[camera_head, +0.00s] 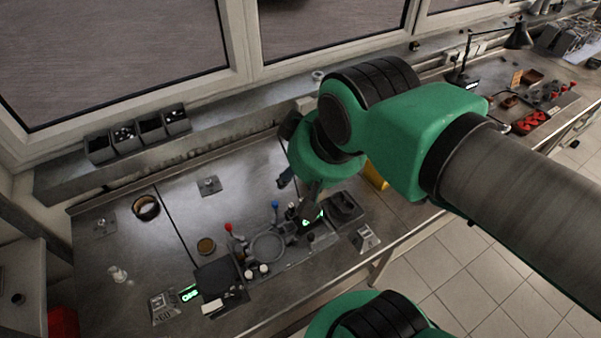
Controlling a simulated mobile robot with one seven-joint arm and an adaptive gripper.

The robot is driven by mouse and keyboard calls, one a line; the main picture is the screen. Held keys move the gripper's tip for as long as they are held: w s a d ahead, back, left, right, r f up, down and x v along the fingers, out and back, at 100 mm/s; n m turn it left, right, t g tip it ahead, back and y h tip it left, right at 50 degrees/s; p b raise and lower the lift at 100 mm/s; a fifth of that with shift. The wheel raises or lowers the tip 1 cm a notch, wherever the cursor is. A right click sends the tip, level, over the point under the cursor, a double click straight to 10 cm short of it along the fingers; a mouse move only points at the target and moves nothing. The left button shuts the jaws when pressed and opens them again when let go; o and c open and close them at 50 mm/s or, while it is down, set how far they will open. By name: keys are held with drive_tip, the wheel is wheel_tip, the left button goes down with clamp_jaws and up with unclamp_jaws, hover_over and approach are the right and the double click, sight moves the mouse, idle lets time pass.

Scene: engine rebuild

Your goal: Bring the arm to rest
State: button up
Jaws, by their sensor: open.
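My arm, green and black with a grey tube link, reaches from the right edge over the metal workbench (170,235). My gripper (284,180) is at the far end of the arm, above the middle of the bench. Only part of it shows, because the green wrist hides the rest. It is open, and I see nothing held in it. Another green and black part of me shows at the bottom edge.
Below the gripper stand a round fixture (267,247) and levers with red (228,227) and blue (275,204) knobs. Small dark bins (138,133) line the window ledge. A black lamp (518,38) stands at the upper right. The bench's left part has free room.

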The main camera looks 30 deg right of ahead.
drive_tip(key=shift+f, duration=0.15)
wheel_tip(320, 180, down, 11)
drive_tip(key=b, duration=1.1)
